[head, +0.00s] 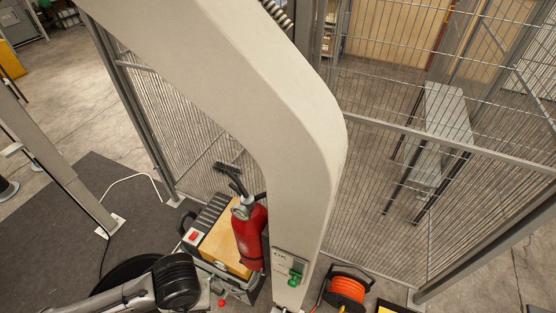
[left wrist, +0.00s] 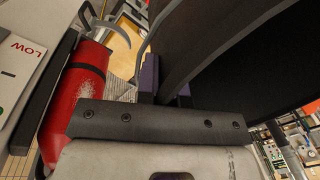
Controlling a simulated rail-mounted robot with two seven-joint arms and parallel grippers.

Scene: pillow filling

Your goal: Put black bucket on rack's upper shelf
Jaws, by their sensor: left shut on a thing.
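The black bucket (left wrist: 250,60) fills the upper right of the left wrist view, very close to the camera. My left gripper (left wrist: 166,88) is shut on it, with the dark purple fingers at the edge of the bucket beside a grey curved strip. In the head view a dark round shape that looks like the bucket (head: 122,271) shows at the lower left, partly behind my left arm. The left fingertips are hidden there. I cannot make out the rack or its upper shelf with certainty in either view. My right gripper is not in view.
A red fire extinguisher (head: 250,236) stands by a wooden-topped cart (head: 222,246), close to my left arm. A large pale machine column (head: 300,150) blocks the middle. Wire fencing (head: 385,180) stands behind. An orange cable reel (head: 346,289) lies right. Dark mat (head: 60,225) is clear at left.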

